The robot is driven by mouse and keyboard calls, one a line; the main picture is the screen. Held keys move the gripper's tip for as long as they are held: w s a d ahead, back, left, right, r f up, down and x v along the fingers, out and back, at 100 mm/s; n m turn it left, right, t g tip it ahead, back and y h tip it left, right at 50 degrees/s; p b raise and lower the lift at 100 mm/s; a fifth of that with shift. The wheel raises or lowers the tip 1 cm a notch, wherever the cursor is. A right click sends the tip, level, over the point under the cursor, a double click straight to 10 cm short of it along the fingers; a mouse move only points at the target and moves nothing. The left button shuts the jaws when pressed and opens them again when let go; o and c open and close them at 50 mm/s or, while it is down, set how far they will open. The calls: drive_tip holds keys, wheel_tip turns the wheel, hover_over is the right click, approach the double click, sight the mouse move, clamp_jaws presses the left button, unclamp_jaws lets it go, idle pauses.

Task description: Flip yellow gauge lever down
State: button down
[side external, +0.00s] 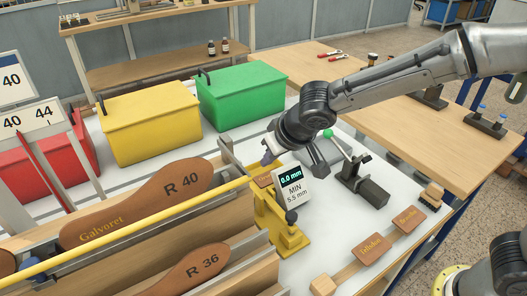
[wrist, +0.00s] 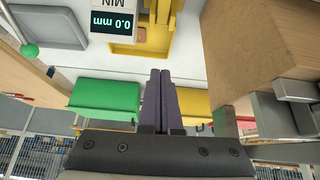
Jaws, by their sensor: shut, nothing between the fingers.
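The yellow gauge (side external: 290,238) stands on the white work surface, with a dark round knob (side external: 291,216) at its front. Its tilted display (side external: 291,185) reads 0.0 mm, MIN 5.5 mm. A small brown leather piece (side external: 264,180) sits at its upper end. I cannot make out the lever's position clearly. The wrist view shows part of the yellow gauge (wrist: 158,42) and its display (wrist: 111,22) at the top. My gripper (side external: 267,160) is shut and empty, just above and behind the gauge's upper end. Its fingers (wrist: 160,73) lie together in the wrist view.
A green-knobbed lever device (side external: 358,180) stands right of the gauge. Yellow (side external: 150,122) and green (side external: 242,95) boxes stand behind. A wooden rack (side external: 215,262) with brown soles is left. White surface is clear between.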

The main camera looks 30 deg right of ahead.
sight(295, 219)
drive_tip(key=s+f, duration=0.3)
drive_tip(key=s+f+t, duration=0.1)
drive_tip(key=s+f, duration=0.1)
drive_tip(key=s, duration=0.2)
drive_tip(key=s+f+t, duration=0.1)
drive_tip(key=s+f, duration=0.2)
drive_tip(key=s, duration=0.1)
drive_tip(key=shift+s+f, duration=0.15)
drive_tip(key=shift+f, duration=0.15)
drive_tip(key=shift+s+d+f, duration=0.1)
drive_tip(key=shift+s+f, duration=0.15)
drive_tip(key=shift+f, duration=0.3)
drive_tip(key=shift+s+f, duration=0.2)
drive_tip(key=shift+f, duration=0.3)
drive_tip(key=s+r, duration=0.4)
drive_tip(key=r, duration=0.4)
drive_tip(key=shift+a+r+t, duration=0.2)
drive_tip(key=shift+a+t, duration=0.1)
drive_tip(key=shift+t, duration=0.1)
